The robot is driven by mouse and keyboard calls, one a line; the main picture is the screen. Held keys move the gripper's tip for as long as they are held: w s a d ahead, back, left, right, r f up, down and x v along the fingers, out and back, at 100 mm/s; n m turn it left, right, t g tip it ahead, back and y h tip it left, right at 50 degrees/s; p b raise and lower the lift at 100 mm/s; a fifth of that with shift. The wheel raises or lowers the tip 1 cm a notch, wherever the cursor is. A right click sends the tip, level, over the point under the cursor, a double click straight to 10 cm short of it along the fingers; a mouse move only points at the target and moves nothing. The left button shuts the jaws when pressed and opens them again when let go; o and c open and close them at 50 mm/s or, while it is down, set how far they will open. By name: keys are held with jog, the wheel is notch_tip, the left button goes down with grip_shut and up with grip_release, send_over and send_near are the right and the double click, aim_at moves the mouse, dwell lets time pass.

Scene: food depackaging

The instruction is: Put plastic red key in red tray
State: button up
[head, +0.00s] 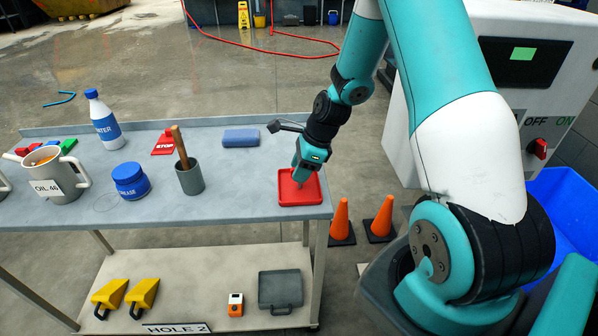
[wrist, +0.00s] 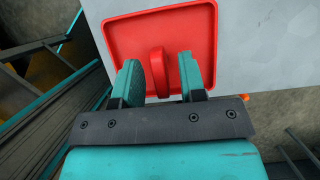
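The red tray (head: 318,199) sits at the right end of the grey table top. It fills the upper middle of the wrist view (wrist: 112,20). A red oblong piece, seemingly the plastic red key (wrist: 157,68), shows between my fingertips against the tray; I cannot tell whether it touches the tray floor. My gripper (wrist: 158,80) has its fingers apart, with gaps on both sides of the red piece. In the head view my gripper (head: 299,180) points down over the tray and hides the piece.
On the table are a grey cup (head: 190,180), a blue grease jar (head: 131,182), a white bottle (head: 104,122), a blue block (head: 240,138), a red stop tag (head: 164,144) and an oil jug (head: 52,178). Orange cones (head: 342,220) stand on the floor at the right.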

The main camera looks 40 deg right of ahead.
jog(key=v, duration=1.1)
jog(key=s+a+r+n+g, duration=0.1)
jog(key=s+a+r+n, duration=0.3)
jog(key=a+n, duration=0.55)
jog(key=s+a+r+n, duration=0.45)
jog(key=a+n, duration=0.35)
jog(key=a, duration=0.2)
jog(key=s+a+r+n, duration=0.1)
jog(key=s+a+n, duration=0.2)
jog(key=s+n, duration=0.3)
jog(key=s+a+r+n+g, duration=0.1)
jog(key=s+a+r+n, duration=0.1)
jog(key=s+a+n, duration=0.2)
jog(key=s+n+b, duration=0.1)
jog(key=s+n, duration=0.1)
jog(key=n, duration=0.2)
jog(key=shift+y, duration=0.3)
jog(key=shift+w+n, duration=0.1)
jog(key=shift+n, duration=0.15)
